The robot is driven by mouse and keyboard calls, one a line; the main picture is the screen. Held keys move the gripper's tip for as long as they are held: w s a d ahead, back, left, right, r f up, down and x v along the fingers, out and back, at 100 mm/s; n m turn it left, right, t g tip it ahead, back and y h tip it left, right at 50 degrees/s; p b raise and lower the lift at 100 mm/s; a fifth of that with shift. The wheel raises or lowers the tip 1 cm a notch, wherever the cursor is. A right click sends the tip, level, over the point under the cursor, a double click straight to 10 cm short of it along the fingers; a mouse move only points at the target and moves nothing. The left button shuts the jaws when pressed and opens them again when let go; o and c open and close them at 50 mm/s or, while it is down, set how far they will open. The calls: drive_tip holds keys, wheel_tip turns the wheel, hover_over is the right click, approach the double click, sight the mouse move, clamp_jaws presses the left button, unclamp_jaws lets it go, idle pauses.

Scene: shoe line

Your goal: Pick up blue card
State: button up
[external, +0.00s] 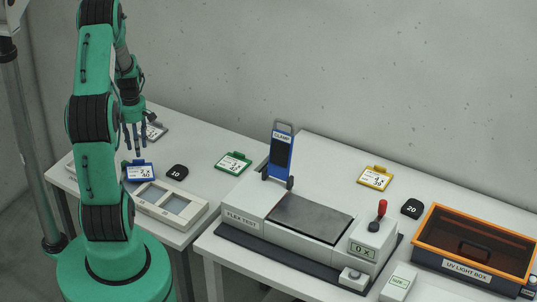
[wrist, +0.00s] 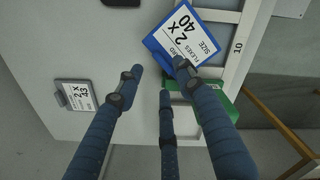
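The blue card (external: 140,171), a white label in a blue frame, is on the left table beside a pale two-window tray. In the wrist view the blue card (wrist: 180,38) is at the top, its label reading "2 X 40". My gripper (external: 133,147) hangs fingers down above and just behind the card in the external view. In the wrist view my gripper (wrist: 158,78) has three blue fingers spread apart with nothing between them. One fingertip overlaps the card's lower edge in the picture; I cannot tell whether they touch.
A grey card (external: 156,131) lies behind my gripper and also shows in the wrist view (wrist: 77,95). The tray (external: 190,222), a black "10" marker (external: 177,172) and a green card (external: 233,162) are nearby. The flex tester (external: 240,218) stands on the right table.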

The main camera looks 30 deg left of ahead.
sight(140, 170)
drive_tip(key=shift+f+b, duration=0.5)
drive_tip(key=shift+f, duration=2.1)
clamp_jaws()
